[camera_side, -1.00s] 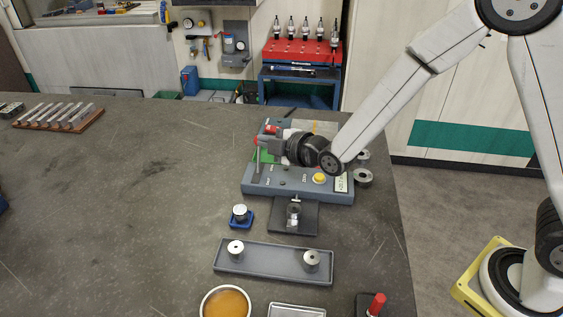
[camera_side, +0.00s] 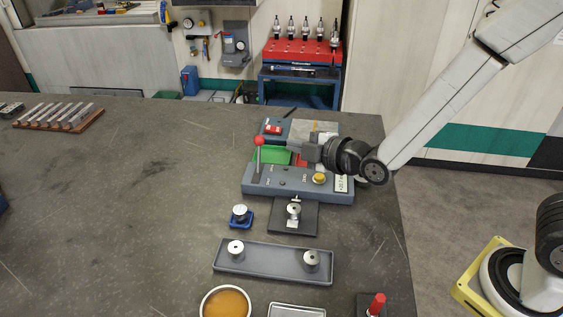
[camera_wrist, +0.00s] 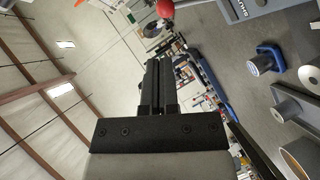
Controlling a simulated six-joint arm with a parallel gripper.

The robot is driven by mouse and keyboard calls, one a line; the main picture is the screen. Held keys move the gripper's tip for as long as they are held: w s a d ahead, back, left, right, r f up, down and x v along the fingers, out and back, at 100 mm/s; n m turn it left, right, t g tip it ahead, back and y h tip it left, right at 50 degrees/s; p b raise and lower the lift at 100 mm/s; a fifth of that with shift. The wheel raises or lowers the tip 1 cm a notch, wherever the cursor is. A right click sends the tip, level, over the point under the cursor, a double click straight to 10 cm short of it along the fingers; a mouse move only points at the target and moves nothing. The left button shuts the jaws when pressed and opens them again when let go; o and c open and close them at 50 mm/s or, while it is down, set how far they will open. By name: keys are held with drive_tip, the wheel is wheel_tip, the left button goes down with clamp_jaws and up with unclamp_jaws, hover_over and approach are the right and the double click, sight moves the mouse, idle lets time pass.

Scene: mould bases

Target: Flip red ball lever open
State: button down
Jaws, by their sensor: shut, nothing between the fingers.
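The red ball lever (camera_side: 258,142) stands nearly upright at the left end of the blue-grey control panel (camera_side: 262,190). Its red ball also shows at the top edge of the wrist view (camera_wrist: 165,8). My gripper (camera_side: 306,153) is above the panel, to the right of the lever and clear of it. In the wrist view my two dark fingers (camera_wrist: 155,75) lie together, shut and empty. A panel label that looks like "SHUT" shows near the ball in the wrist view.
The panel bears a yellow button (camera_side: 319,178), with a green tray (camera_side: 270,155) and red switch (camera_side: 273,129) behind. A black plate (camera_side: 310,225), a blue holder (camera_side: 240,220) and a grey tray (camera_side: 270,260) with metal pieces stand in front.

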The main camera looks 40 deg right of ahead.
drive_tip(key=shift+v, duration=0.85)
drive_tip(key=s+d+f+m+g, duration=0.1)
drive_tip(key=d+m, duration=0.1)
drive_tip(key=s+d+f+m+g+h, duration=0.1)
drive_tip(key=d+f+m+g, duration=0.1)
drive_tip(key=m, duration=0.1)
drive_tip(key=s+d+f+m+g+h, duration=0.1)
drive_tip(key=s+d+f+m+g, duration=0.1)
drive_tip(key=shift+d+m, duration=0.2)
drive_tip(key=shift+m, duration=0.2)
drive_tip(key=s+d+m+g, duration=0.1)
drive_tip(key=s+m+g, duration=0.1)
drive_tip(key=s+d+f+m+g+h, duration=0.1)
drive_tip(key=s+d+m+g, duration=0.1)
drive_tip(key=s+m, duration=0.1)
drive_tip(key=s+d+f+m+g, duration=0.1)
drive_tip(key=s+d+m+g, duration=0.1)
drive_tip(key=s, duration=0.1)
drive_tip(key=shift+s+d+m+g+h, duration=0.25)
drive_tip(key=shift+m+g+h, duration=0.05)
drive_tip(key=shift+m, duration=0.1)
drive_tip(key=shift+s+d+m, duration=0.15)
drive_tip(key=shift+s+m, duration=0.15)
drive_tip(key=shift+s, duration=0.05)
